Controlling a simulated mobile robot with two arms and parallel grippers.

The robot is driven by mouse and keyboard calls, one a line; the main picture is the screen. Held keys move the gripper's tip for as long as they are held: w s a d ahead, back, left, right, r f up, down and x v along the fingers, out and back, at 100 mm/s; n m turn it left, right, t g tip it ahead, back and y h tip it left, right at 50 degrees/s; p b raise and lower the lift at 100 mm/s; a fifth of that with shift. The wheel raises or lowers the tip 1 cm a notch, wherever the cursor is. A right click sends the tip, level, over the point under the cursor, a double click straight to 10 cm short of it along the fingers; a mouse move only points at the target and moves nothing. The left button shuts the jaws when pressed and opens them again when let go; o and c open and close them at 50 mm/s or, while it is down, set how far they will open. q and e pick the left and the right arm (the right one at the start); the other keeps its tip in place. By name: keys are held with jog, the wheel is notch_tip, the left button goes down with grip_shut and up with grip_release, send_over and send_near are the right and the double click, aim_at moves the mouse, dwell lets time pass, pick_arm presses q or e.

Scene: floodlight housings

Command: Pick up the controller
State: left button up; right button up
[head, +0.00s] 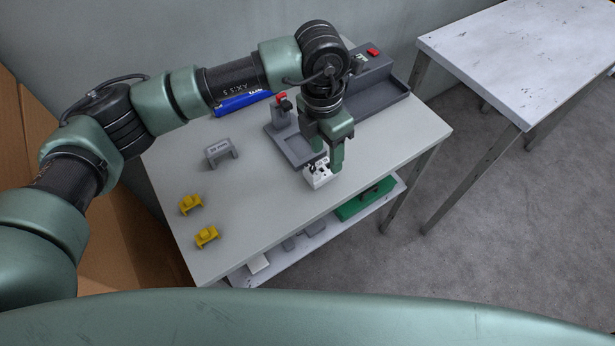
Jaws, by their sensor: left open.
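A small white box with black markings, which looks like the controller (318,178), stands on the grey table (250,205) near its front right part. My left gripper (323,163) points down over it and is open, with its fingers at the box's upper part. One finger shows clearly on the right side of the box. The fingers hide part of the box, and I cannot tell whether they touch it. My right gripper is not in view.
A grey tray-like fixture (285,150) with a red-topped part stands behind the box. A grey bracket (221,152) and two yellow parts (191,204) (207,237) sit to the left. A lower shelf holds a green item (365,203). An empty table (515,60) stands at right.

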aim_at(316, 167)
pick_arm(q)
jog(key=shift+w+a+f+t+y, duration=0.1)
jog(key=shift+w+a+t+y, duration=0.25)
jog(key=shift+a, duration=0.45)
jog(key=shift+w+a+f, duration=0.1)
jog(key=shift+a+f, duration=0.1)
notch_tip(316, 167, down, 6)
jog(key=shift+f+p, duration=0.15)
jog(key=shift+p, duration=0.95)
jog(key=shift+d+f, duration=0.1)
jog(key=shift+f, duration=0.4)
jog(key=shift+c, duration=0.3)
grip_shut()
